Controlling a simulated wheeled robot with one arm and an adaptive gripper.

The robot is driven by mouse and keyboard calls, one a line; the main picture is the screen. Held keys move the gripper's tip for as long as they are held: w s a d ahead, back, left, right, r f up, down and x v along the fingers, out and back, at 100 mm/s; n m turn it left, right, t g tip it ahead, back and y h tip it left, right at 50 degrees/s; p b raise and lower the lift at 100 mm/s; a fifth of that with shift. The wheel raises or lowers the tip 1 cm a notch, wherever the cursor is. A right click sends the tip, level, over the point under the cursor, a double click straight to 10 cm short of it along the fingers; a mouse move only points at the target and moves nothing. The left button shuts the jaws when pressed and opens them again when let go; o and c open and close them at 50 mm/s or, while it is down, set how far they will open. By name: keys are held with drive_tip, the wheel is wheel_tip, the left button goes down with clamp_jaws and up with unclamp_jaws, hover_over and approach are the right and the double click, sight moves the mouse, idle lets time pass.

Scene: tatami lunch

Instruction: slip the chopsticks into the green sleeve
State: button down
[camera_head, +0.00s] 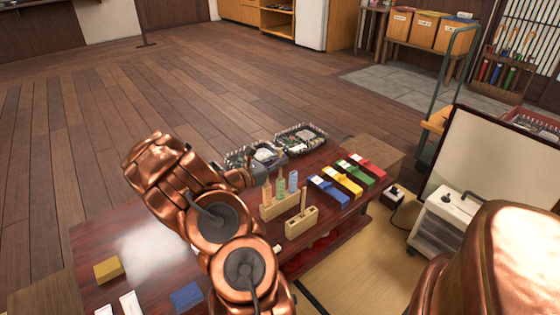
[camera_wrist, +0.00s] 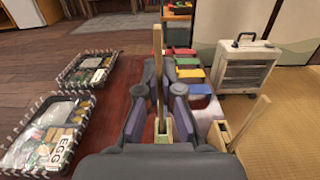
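The pale wooden chopsticks (camera_wrist: 157,50) stand nearly upright between my gripper's fingertips (camera_wrist: 160,80). The fingers look closed against them from both sides. In the wrist view their lower end runs down to the green sleeve (camera_wrist: 162,127); I cannot tell how far inside it is. In the head view the green sleeve (camera_head: 281,189) stands in the middle of a light wooden holder (camera_head: 284,207), between an orange sleeve (camera_head: 267,194) and a blue sleeve (camera_head: 293,181). My gripper (camera_head: 268,177) reaches in from the left, just behind the sleeves.
A second wooden holder (camera_head: 300,224) with an upright stick stands close in front. Blue, yellow, green and red flat cases (camera_head: 328,191) lie to the right. Two black-rimmed trays (camera_head: 300,138) stand behind.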

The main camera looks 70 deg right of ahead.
drive_tip(key=c, duration=0.8)
unclamp_jaws()
drive_tip(key=shift+o, duration=0.2)
idle(0.4)
drive_tip(key=v, duration=1.2)
